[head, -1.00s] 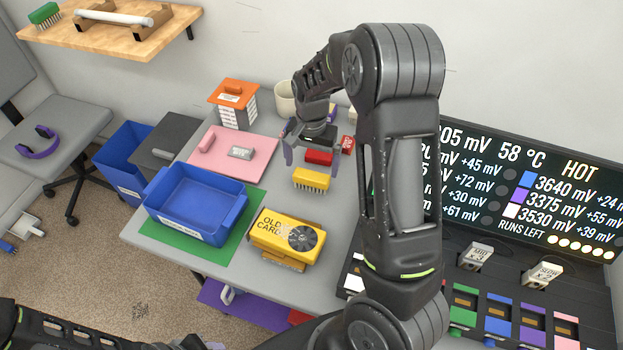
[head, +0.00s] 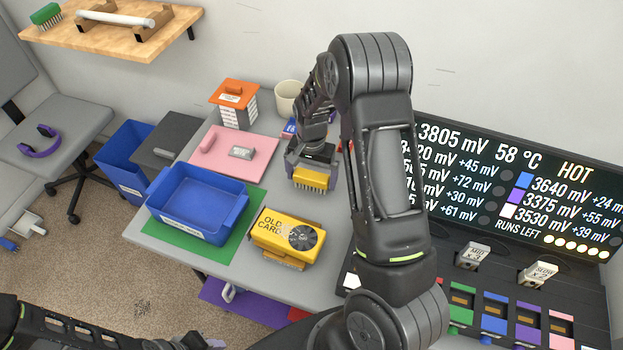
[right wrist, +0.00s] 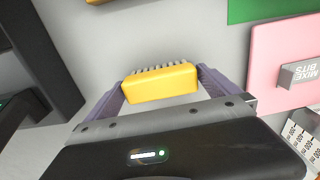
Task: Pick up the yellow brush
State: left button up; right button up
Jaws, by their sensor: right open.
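The yellow brush (head: 311,178) lies on the grey table in the head view, its bristles toward the front edge. In the right wrist view the yellow brush (right wrist: 161,84) is between the two purple fingers of my right gripper (right wrist: 162,86). The fingers stand open at either end of it, with a small gap at the right; contact at the left end is hard to tell. In the head view my right gripper (head: 311,180) is over and around the brush.
A yellow old-card box (head: 285,237) stands in front of the brush. A blue bin (head: 197,203) on a green mat and a pink mat (head: 262,160) lie to the left. A dark console with a display (head: 520,190) stands to the right.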

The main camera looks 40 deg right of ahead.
aim_at(311, 175)
jog(key=shift+c, duration=0.6)
jog(key=c, duration=1)
jog(key=shift+r, duration=0.1)
notch_tip(311, 175, up, 10)
jog(key=shift+f+b, duration=0.1)
jog(key=shift+b, duration=0.65)
